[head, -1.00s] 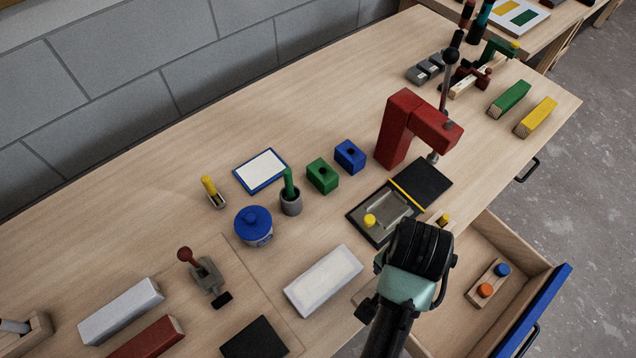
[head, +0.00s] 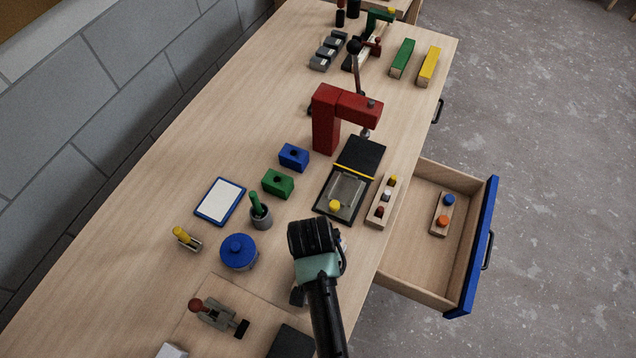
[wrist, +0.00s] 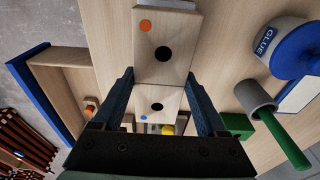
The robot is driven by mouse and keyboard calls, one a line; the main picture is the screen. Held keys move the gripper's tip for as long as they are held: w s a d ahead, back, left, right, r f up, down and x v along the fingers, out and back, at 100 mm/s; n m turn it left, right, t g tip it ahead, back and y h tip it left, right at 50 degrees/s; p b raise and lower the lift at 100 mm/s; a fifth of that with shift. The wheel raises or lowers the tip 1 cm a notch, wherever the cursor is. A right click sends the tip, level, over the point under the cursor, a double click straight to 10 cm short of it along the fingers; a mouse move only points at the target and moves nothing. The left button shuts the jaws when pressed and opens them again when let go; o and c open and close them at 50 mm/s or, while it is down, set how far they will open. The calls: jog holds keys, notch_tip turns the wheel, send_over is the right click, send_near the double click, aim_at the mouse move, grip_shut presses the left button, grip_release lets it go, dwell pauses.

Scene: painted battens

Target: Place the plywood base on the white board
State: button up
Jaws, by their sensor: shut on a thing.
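My gripper (wrist: 160,102) is shut on the pale plywood base (wrist: 166,48), seen between and beyond its fingers in the wrist view. The base has two dark holes, an orange dot and a blue dot, and a line across its middle. In the head view my gripper (head: 315,240) is over the table's front edge region and mostly hides the base. A white panel with a blue frame (head: 220,201) lies flat on the table, left of my gripper; part of it shows in the wrist view (wrist: 300,97). The plain white slab seen earlier is hidden behind my arm.
A blue-lidded glue pot (head: 239,252), a grey cup with a green stick (head: 261,217) and a toggle clamp (head: 214,314) stand left of my gripper. A red press (head: 327,120) stands beyond. The blue-fronted drawer (head: 478,250) is open at right.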

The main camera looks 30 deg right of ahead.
jog(key=shift+f, duration=1.3)
jog(key=shift+f, duration=0.2)
jog(key=o, duration=1.3)
jog(key=shift+r, duration=0.15)
